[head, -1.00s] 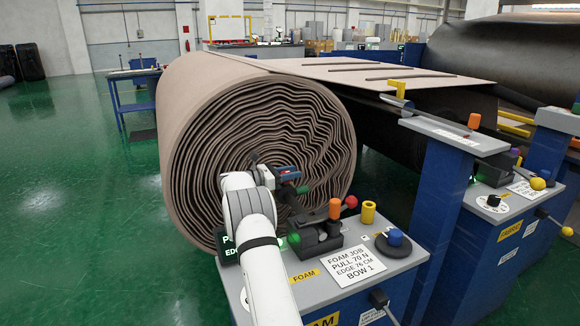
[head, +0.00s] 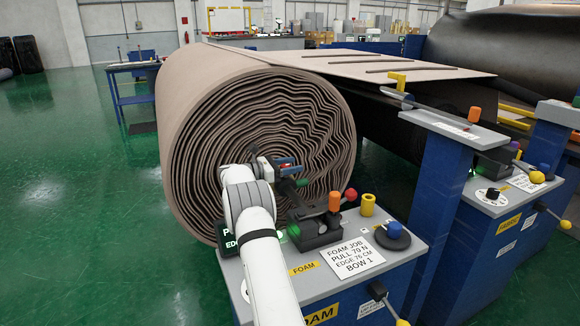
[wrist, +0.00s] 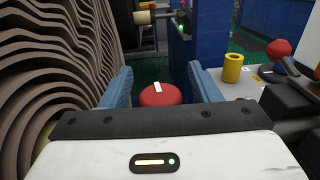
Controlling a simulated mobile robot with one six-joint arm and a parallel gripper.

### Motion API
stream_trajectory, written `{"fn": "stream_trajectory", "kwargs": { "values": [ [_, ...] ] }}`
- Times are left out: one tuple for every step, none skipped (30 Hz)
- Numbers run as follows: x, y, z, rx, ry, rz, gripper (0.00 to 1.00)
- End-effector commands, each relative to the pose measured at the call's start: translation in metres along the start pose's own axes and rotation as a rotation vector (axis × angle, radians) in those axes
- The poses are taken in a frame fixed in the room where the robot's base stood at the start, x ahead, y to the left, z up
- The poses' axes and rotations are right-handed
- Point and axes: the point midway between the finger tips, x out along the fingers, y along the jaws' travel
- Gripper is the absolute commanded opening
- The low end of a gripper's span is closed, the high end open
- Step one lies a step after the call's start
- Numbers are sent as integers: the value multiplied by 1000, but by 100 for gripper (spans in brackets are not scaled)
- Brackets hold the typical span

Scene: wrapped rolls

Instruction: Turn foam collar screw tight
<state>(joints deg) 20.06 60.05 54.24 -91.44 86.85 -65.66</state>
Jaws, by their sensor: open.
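A round red knob (wrist: 160,96) with a white mark on top shows in the wrist view; it looks like the foam collar screw. My gripper (wrist: 162,80) is open, with one blue finger on each side of the knob. I cannot tell whether either finger touches it. In the head view my gripper (head: 285,166) is in front of the end face of the wrapped foam roll (head: 255,110), and a little red shows between its fingers. The screw's shaft and collar are hidden.
The grey-topped foam console (head: 290,290) stands right below my arm. It carries a lever with an orange knob (head: 335,200), a yellow cylinder (head: 367,204) and a blue knob (head: 394,230). A blue post (head: 440,185) stands to the right. Green floor (head: 60,220) is clear at left.

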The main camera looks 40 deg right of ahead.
Motion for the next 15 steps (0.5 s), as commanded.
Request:
{"fn": "stream_trajectory", "kwargs": {
  "values": [
    [-1, 0, 0, 0, 0, 0, 56],
    [-3, 0, 0, 0, 0, 1, 56],
    [-6, 0, 0, 0, 0, 1, 56],
    [-10, 1, 0, 0, 1, 2, 56],
    [-14, 1, 0, 0, 1, 3, 56],
    [-21, 1, 0, 0, 1, 4, 56],
    [-26, 1, 0, -1, 1, 3, 56],
    [-32, 1, 0, -1, 0, 3, 56],
    [-39, 1, 0, -1, 0, 4, 56],
    [-44, 1, 0, 0, 0, 4, 56],
    [-49, 1, 0, 0, 0, 3, 56],
    [-56, 1, 0, 0, 0, 3, 56],
    [-60, 1, 0, 0, 0, 3, 56],
    [-64, 1, 0, 0, 0, 3, 56],
    [-68, 1, 0, 0, 1, 2, 56]
  ]
}}
